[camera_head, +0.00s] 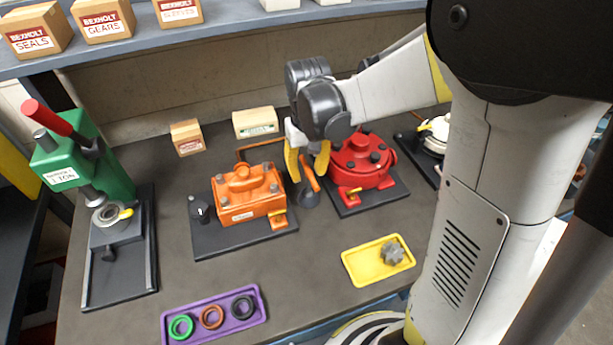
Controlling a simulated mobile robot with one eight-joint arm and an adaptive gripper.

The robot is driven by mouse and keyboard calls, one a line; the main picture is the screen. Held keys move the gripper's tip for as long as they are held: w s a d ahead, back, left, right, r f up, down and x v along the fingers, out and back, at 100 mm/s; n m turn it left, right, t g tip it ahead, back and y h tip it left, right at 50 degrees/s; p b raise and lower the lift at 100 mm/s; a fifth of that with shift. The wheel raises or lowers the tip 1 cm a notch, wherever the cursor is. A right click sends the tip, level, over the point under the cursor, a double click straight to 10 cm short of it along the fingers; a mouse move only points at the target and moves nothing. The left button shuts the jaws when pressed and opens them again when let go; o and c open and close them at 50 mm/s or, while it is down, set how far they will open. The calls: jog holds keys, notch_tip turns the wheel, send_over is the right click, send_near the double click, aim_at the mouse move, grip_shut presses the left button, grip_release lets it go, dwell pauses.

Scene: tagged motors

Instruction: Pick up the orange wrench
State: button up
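My gripper (307,175) is above the middle of the bench, pointing down with its two yellow fingers apart. A slim orange piece (309,172), which looks like the orange wrench, shows between the fingers.
An orange motor (246,193) stands close on the left and a red motor (362,162) close on the right. A green press (84,165), a purple tray (214,311) with rings and a yellow tray (359,268) with a grey gear stand around. The front middle is bare.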

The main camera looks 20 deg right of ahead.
aim_at(309, 192)
notch_tip(309, 192, down, 6)
jog(key=shift+d+r+b, duration=0.1)
jog(key=shift+d+b, duration=0.05)
jog(key=shift+b, duration=1.05)
jog(key=shift+s, duration=0.1)
grip_shut()
